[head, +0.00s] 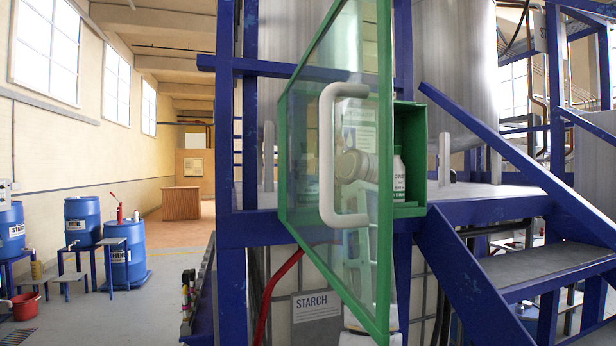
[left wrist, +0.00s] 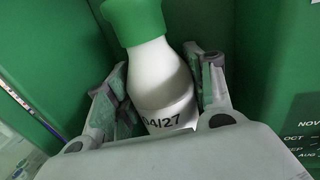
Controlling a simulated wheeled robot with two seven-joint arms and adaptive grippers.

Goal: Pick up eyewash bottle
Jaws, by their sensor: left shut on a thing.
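The eyewash bottle (left wrist: 158,68) is white with a green cap and a label reading 04/27. It stands inside the open green cabinet (head: 412,150), and its white side also shows in the head view (head: 399,178) at the door's edge. My left gripper (left wrist: 163,78) has a finger on each side of the bottle's body and is shut on it. In the head view my left arm shows blurred behind the glass door, and the fingers are hidden there. My right gripper is in neither view.
The cabinet's green-framed glass door (head: 335,230) stands open towards me, with a large pale handle (head: 328,155). Blue steel posts and stairs (head: 500,250) flank it. Blue drums (head: 85,222) stand at the far left.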

